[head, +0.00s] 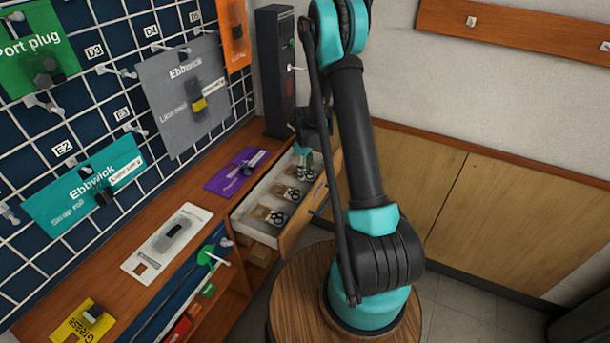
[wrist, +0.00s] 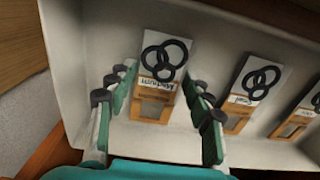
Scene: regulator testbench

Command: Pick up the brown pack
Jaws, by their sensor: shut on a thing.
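A brown and white pack (wrist: 154,108) with black rings and a label reading "Medium" is between my gripper's fingers in the wrist view. In the head view my gripper (head: 303,163) reaches down into the far end of the open drawer (head: 258,228). Two similar brown packs lie in the drawer to the right in the wrist view, one nearer (wrist: 235,121) and one at the edge (wrist: 290,130).
The drawer's walls (wrist: 85,60) stand close around the packs. A purple card (head: 232,172), a white card (head: 165,240) and a yellow grease card (head: 78,322) lie on the bench. A pegboard with hanging cards rises at left. A round wooden stool-like top (head: 295,290) is below my arm.

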